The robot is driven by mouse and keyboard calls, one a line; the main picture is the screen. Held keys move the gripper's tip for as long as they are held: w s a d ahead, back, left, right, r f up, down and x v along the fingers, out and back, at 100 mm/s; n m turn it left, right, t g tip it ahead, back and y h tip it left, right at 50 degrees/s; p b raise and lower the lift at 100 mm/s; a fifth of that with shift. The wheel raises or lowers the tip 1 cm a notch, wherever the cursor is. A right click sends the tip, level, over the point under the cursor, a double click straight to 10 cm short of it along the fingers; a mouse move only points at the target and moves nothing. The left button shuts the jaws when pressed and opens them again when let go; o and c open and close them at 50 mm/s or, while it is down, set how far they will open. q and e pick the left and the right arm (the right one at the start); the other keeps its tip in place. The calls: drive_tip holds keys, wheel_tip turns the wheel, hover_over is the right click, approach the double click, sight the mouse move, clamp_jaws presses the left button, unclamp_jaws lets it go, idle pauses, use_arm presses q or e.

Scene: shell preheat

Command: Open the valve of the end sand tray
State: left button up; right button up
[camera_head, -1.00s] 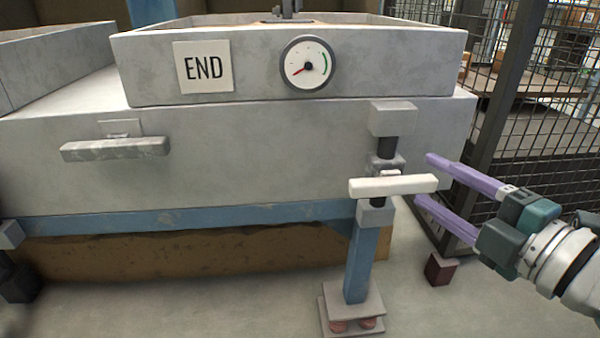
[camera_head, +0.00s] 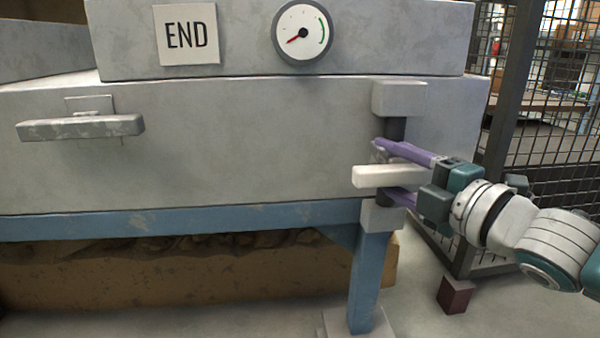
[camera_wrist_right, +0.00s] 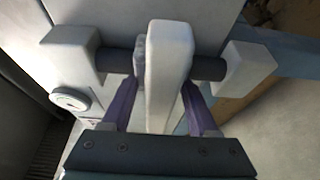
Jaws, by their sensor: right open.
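The end sand tray (camera_head: 250,130) is a grey block with an END sign (camera_head: 186,34) and a round gauge (camera_head: 303,32), its red needle pointing lower left. The valve's pale bar handle (camera_head: 381,176) lies level on a dark vertical pipe (camera_head: 391,130) at the tray's right. My right gripper (camera_head: 388,172) has its purple fingers above and below the handle, open. In the right wrist view the handle (camera_wrist_right: 168,75) stands between the two fingers (camera_wrist_right: 160,105), with a gap visible on the right side; contact on the left is unclear. My left gripper is not in view.
A grey drawer-like handle (camera_head: 80,127) sticks out of the front at left. A blue frame leg (camera_head: 368,280) stands below the valve. A wire mesh fence (camera_head: 550,130) is close on the right, with a dark red block (camera_head: 455,295) on the floor.

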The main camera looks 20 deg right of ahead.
drive_tip(key=shift+w, duration=0.15)
clamp_jaws()
idle(0.4)
idle(1.0)
